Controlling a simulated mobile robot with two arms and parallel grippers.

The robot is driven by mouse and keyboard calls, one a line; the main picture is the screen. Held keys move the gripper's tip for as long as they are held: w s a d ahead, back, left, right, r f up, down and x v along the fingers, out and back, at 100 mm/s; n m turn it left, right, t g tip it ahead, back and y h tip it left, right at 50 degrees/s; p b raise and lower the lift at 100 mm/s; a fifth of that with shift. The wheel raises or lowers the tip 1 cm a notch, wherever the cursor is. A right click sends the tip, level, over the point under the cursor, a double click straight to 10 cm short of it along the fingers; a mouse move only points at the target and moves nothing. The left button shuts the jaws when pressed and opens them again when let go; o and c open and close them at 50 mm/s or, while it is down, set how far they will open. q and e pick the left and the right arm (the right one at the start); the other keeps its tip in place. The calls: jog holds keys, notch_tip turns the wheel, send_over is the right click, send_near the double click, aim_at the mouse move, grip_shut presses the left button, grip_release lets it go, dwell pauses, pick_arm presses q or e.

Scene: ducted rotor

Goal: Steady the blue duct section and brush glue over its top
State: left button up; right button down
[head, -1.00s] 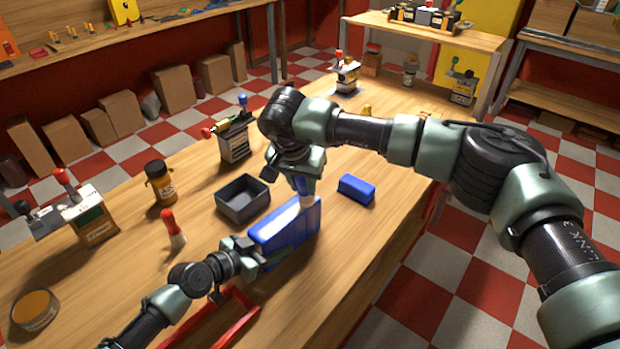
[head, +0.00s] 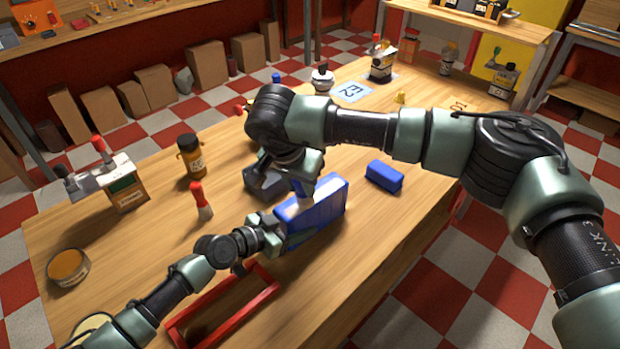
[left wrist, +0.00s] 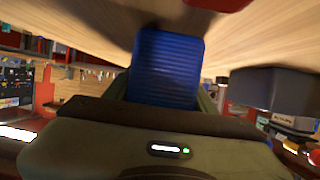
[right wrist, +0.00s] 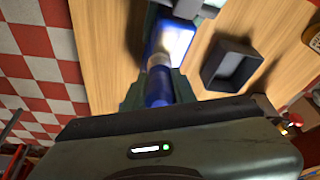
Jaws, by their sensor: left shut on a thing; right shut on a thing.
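The blue duct section (head: 322,207) stands on the wooden table, its long top edge facing up. My left gripper (head: 276,236) is shut on its near-left end; the ribbed blue face fills the jaws in the left wrist view (left wrist: 168,62). My right gripper (head: 303,178) is above the duct, shut on a brush with a blue handle (right wrist: 158,88). The brush's pale bristles (right wrist: 158,60) point down at the duct's top, which looks whitish and shiny in the right wrist view (right wrist: 178,38). I cannot tell whether the bristles touch it.
A dark grey open box (right wrist: 232,66) stands close behind the duct. A blue block (head: 384,176) lies to the right. A red-rimmed tray (head: 268,287) lies in front. A red-handled tool (head: 201,202) and a brown bottle (head: 191,158) stand to the left. The table's right front is clear.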

jog(key=shift+s+a+r, duration=0.1)
jog(key=shift+s+a, duration=1.4)
jog(key=shift+a, duration=0.25)
notch_tip(320, 180, up, 8)
jog(key=shift+d, duration=0.1)
